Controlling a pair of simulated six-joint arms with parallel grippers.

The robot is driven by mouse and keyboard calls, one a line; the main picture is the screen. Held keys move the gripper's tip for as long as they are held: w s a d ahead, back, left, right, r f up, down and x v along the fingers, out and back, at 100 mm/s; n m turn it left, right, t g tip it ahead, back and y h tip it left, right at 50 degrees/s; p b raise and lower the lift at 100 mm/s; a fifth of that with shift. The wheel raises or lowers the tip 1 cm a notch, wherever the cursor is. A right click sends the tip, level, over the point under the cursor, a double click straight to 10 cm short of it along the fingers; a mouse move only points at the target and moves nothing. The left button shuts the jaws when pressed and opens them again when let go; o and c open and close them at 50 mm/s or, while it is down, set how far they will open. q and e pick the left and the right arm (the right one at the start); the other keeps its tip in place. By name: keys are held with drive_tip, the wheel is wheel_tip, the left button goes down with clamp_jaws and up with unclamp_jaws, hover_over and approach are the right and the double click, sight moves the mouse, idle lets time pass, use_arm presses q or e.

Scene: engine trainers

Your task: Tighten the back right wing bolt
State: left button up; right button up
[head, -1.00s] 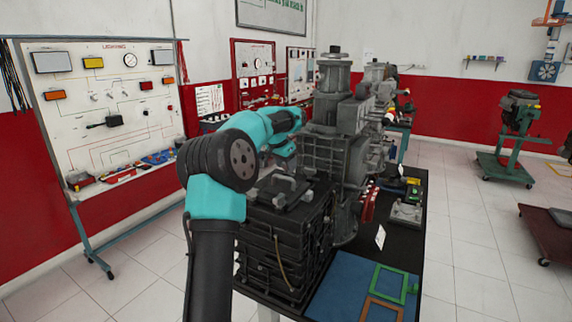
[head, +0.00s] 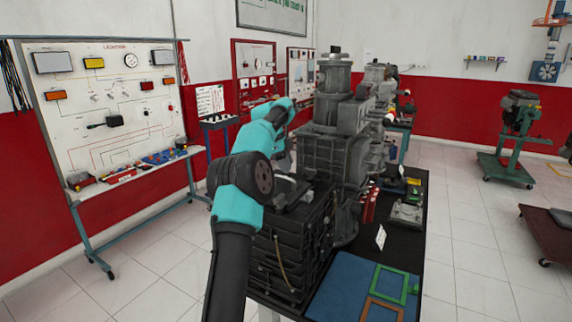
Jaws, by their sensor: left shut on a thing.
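The black ribbed box-like unit (head: 290,245) stands on the near left of the bench, with a grey metal clamp-like part (head: 290,190) on its top. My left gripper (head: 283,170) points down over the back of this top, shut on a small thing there. That thing fits the back right wing bolt by its place, but it is too small and too covered by my arm to make out. My left forearm and elbow hide the left part of the top. My right gripper is not in view.
A tall grey engine (head: 333,140) stands close behind and right of the box. A blue mat (head: 335,292) with a green frame (head: 391,282) and a brown frame (head: 380,310) lies on the bench's near right. A lighting board (head: 105,110) stands at the left.

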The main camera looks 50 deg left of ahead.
use_arm(q)
drive_tip(key=m, duration=0.2)
drive_tip(key=m+g, duration=0.1)
drive_tip(key=m, duration=0.1)
drive_tip(key=shift+g+h, duration=0.3)
idle(0.3)
drive_tip(key=o, duration=0.9)
drive_tip(key=shift+a+r, duration=0.1)
